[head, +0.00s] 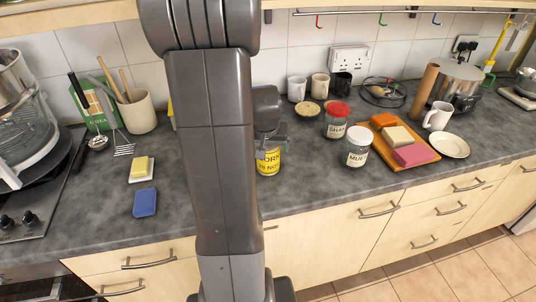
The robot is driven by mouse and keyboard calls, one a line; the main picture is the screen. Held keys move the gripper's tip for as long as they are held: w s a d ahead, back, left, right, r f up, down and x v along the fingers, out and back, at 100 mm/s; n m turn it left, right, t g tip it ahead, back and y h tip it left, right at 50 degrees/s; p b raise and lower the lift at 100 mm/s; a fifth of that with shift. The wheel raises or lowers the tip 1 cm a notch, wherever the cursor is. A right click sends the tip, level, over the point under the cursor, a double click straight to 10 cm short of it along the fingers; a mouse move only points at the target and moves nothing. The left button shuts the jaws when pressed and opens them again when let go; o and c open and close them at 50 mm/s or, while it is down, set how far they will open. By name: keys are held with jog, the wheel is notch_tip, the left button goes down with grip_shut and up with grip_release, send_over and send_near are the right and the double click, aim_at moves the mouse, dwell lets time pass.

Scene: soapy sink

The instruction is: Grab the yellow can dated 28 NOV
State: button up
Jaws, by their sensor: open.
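A yellow can (269,162) stands on the grey worktop just right of my column. Its dark lettering reads in part "ORN" and "8 NOV"; the left side of the label is hidden behind my column. My gripper (264,142) is open at the can's top, pointing down. Part of the gripper is hidden by my column, and I cannot tell whether its fingers are around the can or just above it.
Jars with red (338,120) and white (356,147) lids stand right of the can, before a wooden board (424,158) of coloured blocks. A blue sponge (145,202) and a butter-like block (142,165) lie left. A yellow sliver (171,112) shows behind my column.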

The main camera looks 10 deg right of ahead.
jog(key=shift+x, duration=1.6)
jog(key=shift+d, duration=0.1)
jog(key=c, duration=1.4)
